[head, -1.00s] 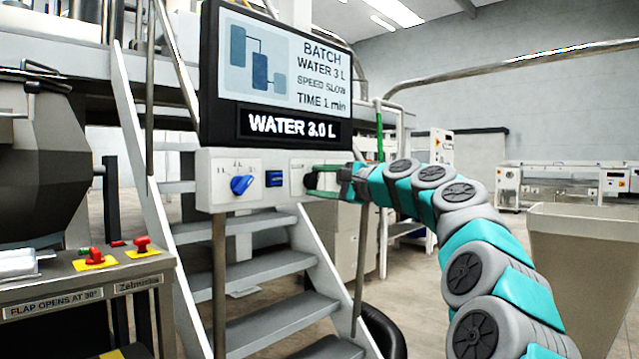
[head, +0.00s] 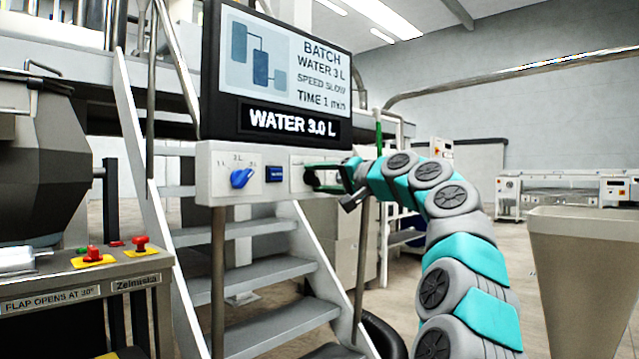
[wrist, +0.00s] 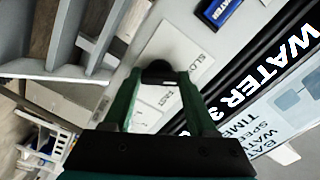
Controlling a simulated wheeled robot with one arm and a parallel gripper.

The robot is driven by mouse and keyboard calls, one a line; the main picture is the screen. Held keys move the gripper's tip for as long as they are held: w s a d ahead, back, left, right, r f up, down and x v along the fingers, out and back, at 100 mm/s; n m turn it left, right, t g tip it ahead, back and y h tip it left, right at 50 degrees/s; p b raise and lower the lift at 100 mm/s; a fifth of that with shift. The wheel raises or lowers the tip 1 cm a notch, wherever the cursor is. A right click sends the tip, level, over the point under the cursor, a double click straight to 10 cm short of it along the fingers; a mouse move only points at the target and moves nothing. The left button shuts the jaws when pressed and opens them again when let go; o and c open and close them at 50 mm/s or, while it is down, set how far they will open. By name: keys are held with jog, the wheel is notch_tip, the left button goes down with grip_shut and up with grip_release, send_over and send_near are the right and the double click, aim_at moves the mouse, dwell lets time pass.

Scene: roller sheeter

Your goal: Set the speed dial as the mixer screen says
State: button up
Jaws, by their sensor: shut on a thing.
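The mixer screen (head: 285,65) reads BATCH, WATER 3 L, SPEED SLOW, TIME 1 min, with WATER 3.0 L on the strip below. The dark speed dial (wrist: 158,71) sits on a white plate marked SLOW and FAST in the wrist view. The green fingers of my gripper (wrist: 160,80) are around the dial and shut on it. A pale mark shows on the dial's near edge; I cannot tell surely which word it points to. In the head view my gripper (head: 322,178) is at the right end of the control panel, and its fingers largely hide the dial.
The panel (head: 225,192) also has a blue water knob (head: 241,178) turned toward 3 L and a blue button (head: 274,174). Metal stairs (head: 265,265) stand below it. A side console (head: 90,285) with red buttons is at left, a beige bin (head: 585,270) at right.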

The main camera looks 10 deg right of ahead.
jog(key=shift+f+n, duration=0.1)
jog(key=shift+n, duration=0.5)
jog(key=o, duration=1.4)
jog(key=shift+c, duration=0.2)
jog(key=shift+s+d, duration=0.1)
jog(key=b+v, duration=0.1)
jog(key=v, duration=0.6)
jog(key=shift+s, duration=0.25)
